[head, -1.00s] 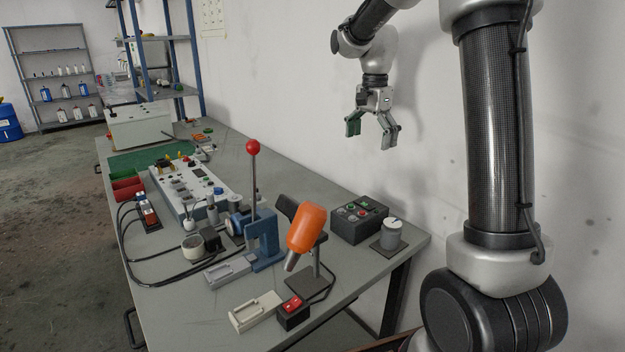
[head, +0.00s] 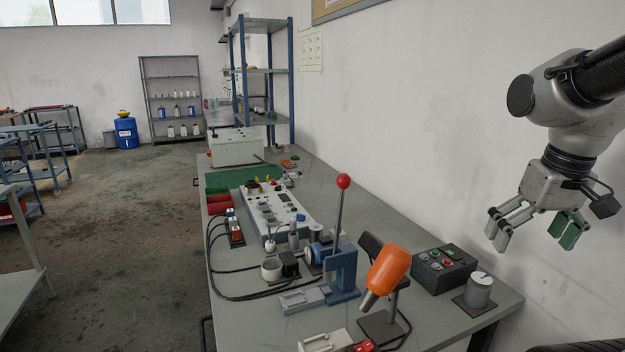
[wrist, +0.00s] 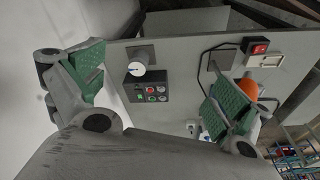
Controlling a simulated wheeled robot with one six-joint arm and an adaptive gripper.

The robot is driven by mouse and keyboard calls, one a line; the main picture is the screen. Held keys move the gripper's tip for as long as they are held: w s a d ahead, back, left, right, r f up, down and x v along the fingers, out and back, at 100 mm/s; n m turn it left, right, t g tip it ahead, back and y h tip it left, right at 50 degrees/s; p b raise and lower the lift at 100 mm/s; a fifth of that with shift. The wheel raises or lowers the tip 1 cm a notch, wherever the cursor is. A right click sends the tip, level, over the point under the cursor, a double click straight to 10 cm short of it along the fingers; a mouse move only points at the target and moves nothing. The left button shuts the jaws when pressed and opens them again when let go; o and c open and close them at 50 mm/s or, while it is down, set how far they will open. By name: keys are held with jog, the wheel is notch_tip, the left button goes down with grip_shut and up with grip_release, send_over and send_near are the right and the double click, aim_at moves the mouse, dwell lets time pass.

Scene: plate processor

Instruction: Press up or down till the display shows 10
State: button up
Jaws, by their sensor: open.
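A long white control panel (head: 264,218) with small buttons, knobs and a small dark window (head: 284,197) lies on the bench in the head view. The window may be the display; no number can be read, and up and down buttons cannot be told apart. My gripper (head: 537,228) is open and empty at the right of the head view, in front of the wall and far from the panel. In the wrist view, the spread green-padded fingers of my gripper (wrist: 160,85) frame a dark button box (wrist: 148,90) and a grey knob (wrist: 138,69).
The grey bench (head: 330,216) is crowded. A lever press with a red ball (head: 343,181), an orange tool on a stand (head: 388,270) and the button box (head: 443,270) stand nearer than the panel. Open floor (head: 120,230) lies left.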

jog(key=s, duration=0.1)
jog(key=s+r+t, duration=0.1)
jog(key=s, duration=0.1)
jog(key=s+r+t, duration=0.1)
jog(key=shift+s+a+r, duration=0.1)
jog(key=shift+s, duration=0.05)
grip_shut()
dwell(0.4)
dwell(1.1)
